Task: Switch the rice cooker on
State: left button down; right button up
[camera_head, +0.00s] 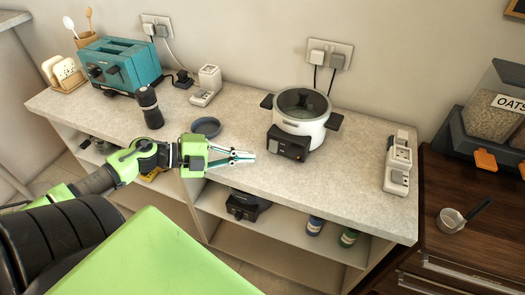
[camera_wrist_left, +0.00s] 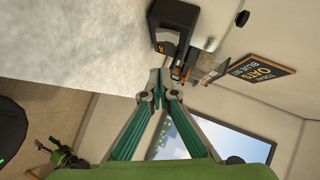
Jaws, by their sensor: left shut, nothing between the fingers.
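The rice cooker (camera_head: 300,112) is a white round pot with a dark glass lid and black side handles. It stands on the counter at the centre right of the head view. Its black front panel (camera_head: 288,143) faces my side. My left gripper (camera_head: 251,156) is shut and empty, just left of the panel, with a small gap that is hard to judge. In the left wrist view, the shut fingertips (camera_wrist_left: 158,85) point towards a black panel with a small orange mark (camera_wrist_left: 168,30), apparently the cooker's. The switch itself is too small to make out. My right gripper is not seen.
A dark blue bowl (camera_head: 206,127) and a black grinder (camera_head: 149,107) stand left of the cooker. A teal toaster (camera_head: 122,64) is farther left. Power strips stand at the back (camera_head: 207,86) and right (camera_head: 398,168). The counter's front right is clear.

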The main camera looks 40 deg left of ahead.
aim_at(274, 152)
pick_arm(q)
jog(key=w, duration=0.1)
jog(key=w+d+f, duration=0.1)
jog(key=w, duration=0.2)
jog(key=shift+w+d+f, duration=0.1)
jog(key=shift+d+f, duration=0.2)
jog(key=shift+d, duration=0.1)
jog(key=shift+w+a+f, duration=0.1)
jog(key=shift+w+f, duration=0.25)
jog(key=shift+w, duration=0.3)
jog(key=shift+w+f, duration=0.2)
jog(key=shift+w, duration=0.1)
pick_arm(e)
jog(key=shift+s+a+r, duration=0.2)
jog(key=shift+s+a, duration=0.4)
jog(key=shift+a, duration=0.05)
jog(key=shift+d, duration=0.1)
pick_arm(q)
jog(key=shift+f, duration=0.1)
jog(key=shift+w+a+f+t+b, duration=0.1)
jog(key=shift+w+f+t+b, duration=0.3)
jog(key=shift+b, duration=0.7)
jog(key=shift+s+r+p, duration=0.15)
jog(key=shift+r+p, duration=0.15)
jog(key=shift+p, duration=0.15)
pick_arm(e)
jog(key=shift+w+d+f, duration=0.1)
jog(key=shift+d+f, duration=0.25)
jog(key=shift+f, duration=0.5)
